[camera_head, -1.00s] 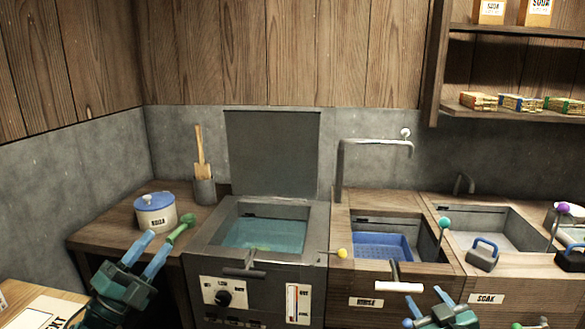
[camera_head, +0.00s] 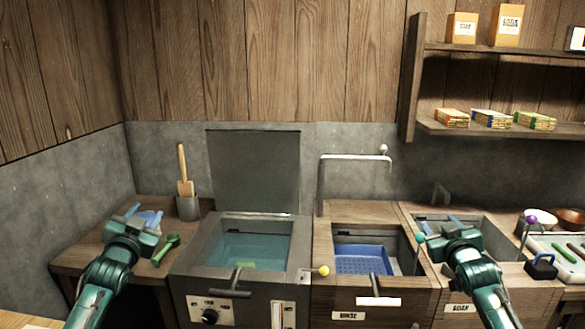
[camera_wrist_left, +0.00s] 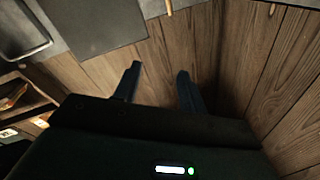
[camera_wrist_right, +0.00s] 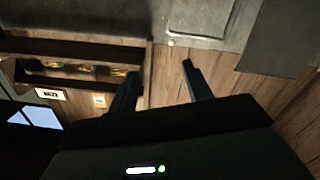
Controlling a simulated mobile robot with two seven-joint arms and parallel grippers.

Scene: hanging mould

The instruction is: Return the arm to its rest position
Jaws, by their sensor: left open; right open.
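My left gripper (camera_head: 146,214) is raised over the left counter in the head view, its jaws apart and pointing away. It covers the place of the labelled jar, so I cannot separate the jar's blue lid from the fingers. The left wrist view shows the left fingers (camera_wrist_left: 157,82) apart with only wall planks beyond them. My right gripper (camera_head: 463,222) is in front of the soak basin (camera_head: 440,222), with its jaws open. The right wrist view shows the right fingers (camera_wrist_right: 160,82) apart and empty, facing the wall and shelf.
A green-handled tool (camera_head: 168,247) lies on the left counter beside a wooden paddle in a holder (camera_head: 188,207). The water vat (camera_head: 250,250) has its lid (camera_head: 255,172) raised. A blue basket (camera_head: 362,261) sits in the rinse basin. A tap (camera_head: 353,156) rises behind.

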